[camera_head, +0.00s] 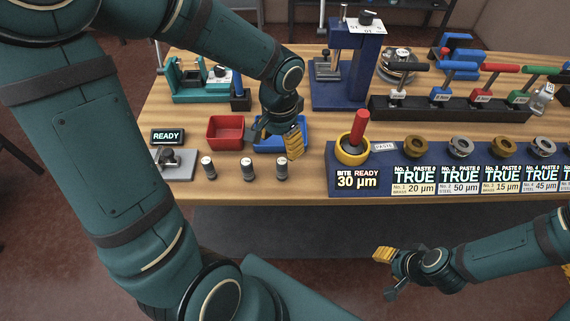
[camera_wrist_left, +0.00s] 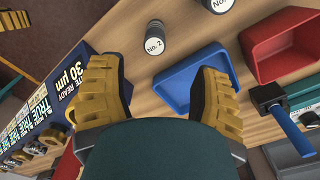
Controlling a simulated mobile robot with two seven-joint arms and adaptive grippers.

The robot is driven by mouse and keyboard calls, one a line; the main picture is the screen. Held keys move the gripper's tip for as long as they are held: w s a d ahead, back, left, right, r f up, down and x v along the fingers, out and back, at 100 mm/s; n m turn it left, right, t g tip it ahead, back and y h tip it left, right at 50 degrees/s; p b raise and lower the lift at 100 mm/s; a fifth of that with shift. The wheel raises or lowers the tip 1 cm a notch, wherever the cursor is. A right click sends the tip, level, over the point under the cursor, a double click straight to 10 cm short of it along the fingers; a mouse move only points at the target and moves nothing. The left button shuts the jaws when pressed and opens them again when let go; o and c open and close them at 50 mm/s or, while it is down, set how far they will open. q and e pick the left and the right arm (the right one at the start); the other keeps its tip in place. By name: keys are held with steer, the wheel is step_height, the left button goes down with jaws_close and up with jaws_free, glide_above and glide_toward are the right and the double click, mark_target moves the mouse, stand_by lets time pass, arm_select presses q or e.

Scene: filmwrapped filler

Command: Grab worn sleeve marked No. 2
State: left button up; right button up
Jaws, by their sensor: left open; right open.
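The sleeve marked No. 2 (camera_wrist_left: 154,38) is a small grey cylinder with a dark band and a white label, upright on the wooden bench. It appears to be the rightmost of three small cylinders in the head view (camera_head: 281,168), where its label is too small to read. My left gripper (camera_head: 277,140) is open and empty above the blue tray, slightly behind the sleeve. In the left wrist view, its yellow-padded fingers (camera_wrist_left: 158,88) stand wide apart, with the sleeve beyond them. My right gripper (camera_head: 386,273) is open and empty, low in front of the bench.
Two similar cylinders (camera_head: 248,169) stand left of the sleeve. A red tray (camera_head: 211,144) and a blue tray (camera_head: 303,122) lie behind them. A navy panel (camera_head: 333,160) with labelled rings and screens stands at right. A blue press (camera_head: 359,65) stands behind.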

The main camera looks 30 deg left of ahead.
mark_target(280, 158)
arm_select(q)
step_height(280, 158, down, 6)
steer(key=shift+r+b, duration=0.15)
steer(key=shift+b, duration=0.4)
steer(key=f, duration=0.1)
steer(key=f+b, duration=0.1)
steer(key=f, duration=0.2)
steer(key=shift+s+d+f, duration=0.25)
steer(key=shift+d, duration=0.05)
steer(key=shift+f+b, duration=0.3)
steer(key=shift+f, duration=0.2)
jaws_close()
